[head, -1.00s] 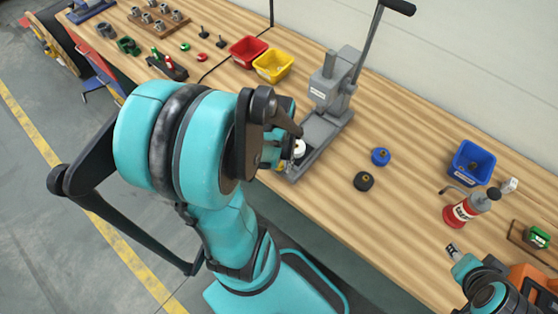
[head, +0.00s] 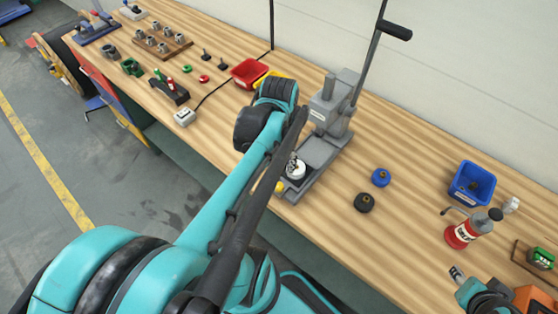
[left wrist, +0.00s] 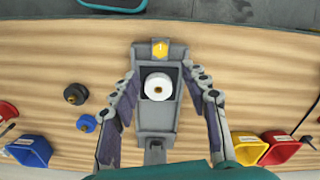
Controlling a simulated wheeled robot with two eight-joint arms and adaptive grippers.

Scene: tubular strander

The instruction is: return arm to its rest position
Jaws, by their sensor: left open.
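My left arm (head: 222,193) reaches from the bottom left of the head view over the bench, in front of the grey lever press (head: 326,142). My left gripper (left wrist: 161,74) is open in the left wrist view. Its fingers are spread either side of the press base, seen from above. A white round piece with a brass-coloured centre (left wrist: 158,87) sits in the press bed between them; in the head view it (head: 296,170) shows beside the arm. I cannot tell whether the fingers touch anything.
A red bin (head: 249,73) and a partly hidden yellow bin stand left of the press. The front bench between is bare.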

